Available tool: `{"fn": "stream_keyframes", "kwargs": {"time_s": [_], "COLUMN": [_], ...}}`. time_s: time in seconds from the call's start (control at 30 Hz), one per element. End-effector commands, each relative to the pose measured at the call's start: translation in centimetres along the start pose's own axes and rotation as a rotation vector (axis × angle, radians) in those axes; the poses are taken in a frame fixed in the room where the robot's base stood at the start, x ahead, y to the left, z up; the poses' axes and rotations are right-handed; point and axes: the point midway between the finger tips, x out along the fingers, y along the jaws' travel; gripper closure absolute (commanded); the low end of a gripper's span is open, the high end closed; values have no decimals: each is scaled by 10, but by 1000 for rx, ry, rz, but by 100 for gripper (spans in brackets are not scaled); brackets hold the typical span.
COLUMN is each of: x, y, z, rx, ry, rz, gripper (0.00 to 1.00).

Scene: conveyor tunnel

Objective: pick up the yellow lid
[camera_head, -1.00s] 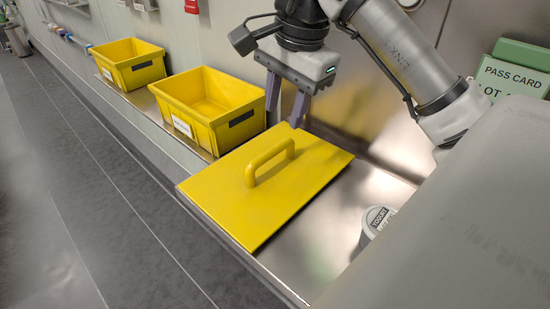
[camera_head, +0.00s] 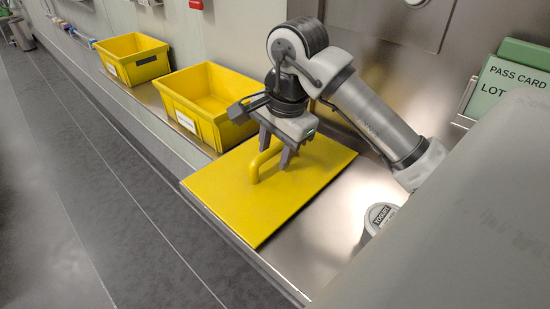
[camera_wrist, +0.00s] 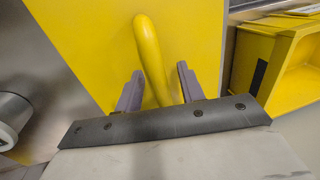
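The yellow lid (camera_head: 235,205) lies flat on the metal counter, with a raised loop handle (camera_head: 257,165) on top. In the wrist view the lid (camera_wrist: 85,30) fills the upper middle and its handle (camera_wrist: 149,50) runs down between my two fingers. My gripper (camera_head: 273,162) is over the lid at the handle. In the wrist view its fingers (camera_wrist: 158,90) are open, one on each side of the handle, with a gap visible on both sides. The handle's near end is hidden by the gripper body.
A yellow bin (camera_head: 208,131) stands just behind the lid, and another bin (camera_head: 137,78) is farther back. A yogurt cup (camera_head: 378,216) stands on the counter (camera_head: 325,235) right of the lid. A green pass card sign (camera_head: 508,90) is at right.

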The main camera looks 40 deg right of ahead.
Motion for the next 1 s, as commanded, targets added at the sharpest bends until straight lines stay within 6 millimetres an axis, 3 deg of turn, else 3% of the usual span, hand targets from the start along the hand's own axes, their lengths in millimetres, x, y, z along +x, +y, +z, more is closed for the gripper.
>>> {"fn": "stream_keyframes", "kwargs": {"time_s": [0.1, 0.4, 0.77, 1.0], "x": [0, -1, -4, -31], "y": [0, 0, -1, -6], "z": [0, 0, 0, 0], "rx": [0, 0, 0, 0], "ry": [0, 0, 0, 1], "rz": [0, 0, -1, -2], "gripper": [64, 100, 100, 100]}}
